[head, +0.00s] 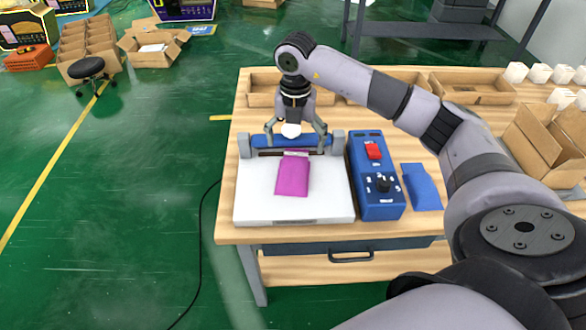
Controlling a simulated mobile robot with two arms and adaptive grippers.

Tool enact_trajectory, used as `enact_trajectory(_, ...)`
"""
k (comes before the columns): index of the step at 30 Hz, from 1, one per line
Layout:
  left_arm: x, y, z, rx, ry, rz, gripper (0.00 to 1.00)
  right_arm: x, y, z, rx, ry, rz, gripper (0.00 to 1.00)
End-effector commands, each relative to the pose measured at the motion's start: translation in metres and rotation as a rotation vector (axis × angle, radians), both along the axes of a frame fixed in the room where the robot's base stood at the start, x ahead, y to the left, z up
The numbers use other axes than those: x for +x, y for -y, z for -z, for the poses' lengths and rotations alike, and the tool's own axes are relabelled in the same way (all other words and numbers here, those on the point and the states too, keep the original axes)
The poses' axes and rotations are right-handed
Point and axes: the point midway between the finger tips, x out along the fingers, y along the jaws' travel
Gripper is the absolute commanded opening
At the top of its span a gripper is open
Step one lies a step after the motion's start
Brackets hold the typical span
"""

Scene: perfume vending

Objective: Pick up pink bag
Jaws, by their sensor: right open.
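The pink bag (292,177) lies flat on the white bed of a sealing machine (335,206) on the wooden table. Its upper end reaches the dark sealing strip under the blue bar. My right gripper (296,142) points down over the blue bar (264,141), just behind the bag. Its fingers are spread wide, one to each side of the bag's upper end, and it is empty. Whether the fingers touch the bar I cannot tell. My left gripper is not in view.
A blue control box (376,190) with a red switch and a knob stands right of the bed. A blue packet (420,187) lies beside it. Open cardboard boxes (545,150) and white items (540,73) are at the right. Shallow trays (470,88) line the back.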

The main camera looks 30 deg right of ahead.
Motion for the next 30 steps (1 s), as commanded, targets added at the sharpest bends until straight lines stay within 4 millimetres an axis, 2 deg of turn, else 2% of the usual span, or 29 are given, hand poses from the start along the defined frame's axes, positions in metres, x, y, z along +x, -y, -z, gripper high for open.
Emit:
enact_trajectory(3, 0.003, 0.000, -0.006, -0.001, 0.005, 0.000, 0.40, -0.001, -0.001, 0.022, 0.001, -0.004, -0.001, 0.88)
enact_trajectory(6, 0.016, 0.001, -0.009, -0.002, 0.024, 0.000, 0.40, 0.000, 0.000, 0.035, 0.001, -0.002, -0.001, 0.88)
enact_trajectory(9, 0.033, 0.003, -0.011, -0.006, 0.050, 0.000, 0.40, 0.000, -0.001, 0.041, 0.001, 0.000, -0.002, 0.88)
enact_trajectory(12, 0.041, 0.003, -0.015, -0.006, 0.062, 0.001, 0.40, -0.001, -0.002, 0.047, 0.002, -0.001, -0.003, 0.88)
enact_trajectory(17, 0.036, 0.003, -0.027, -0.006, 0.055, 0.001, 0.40, -0.003, -0.006, 0.069, 0.002, -0.005, -0.002, 0.88)
enact_trajectory(21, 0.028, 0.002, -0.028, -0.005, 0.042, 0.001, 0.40, -0.002, -0.006, 0.088, 0.002, -0.002, -0.001, 0.88)
enact_trajectory(30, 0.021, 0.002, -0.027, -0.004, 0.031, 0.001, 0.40, -0.001, -0.006, 0.094, 0.002, 0.001, -0.002, 0.88)
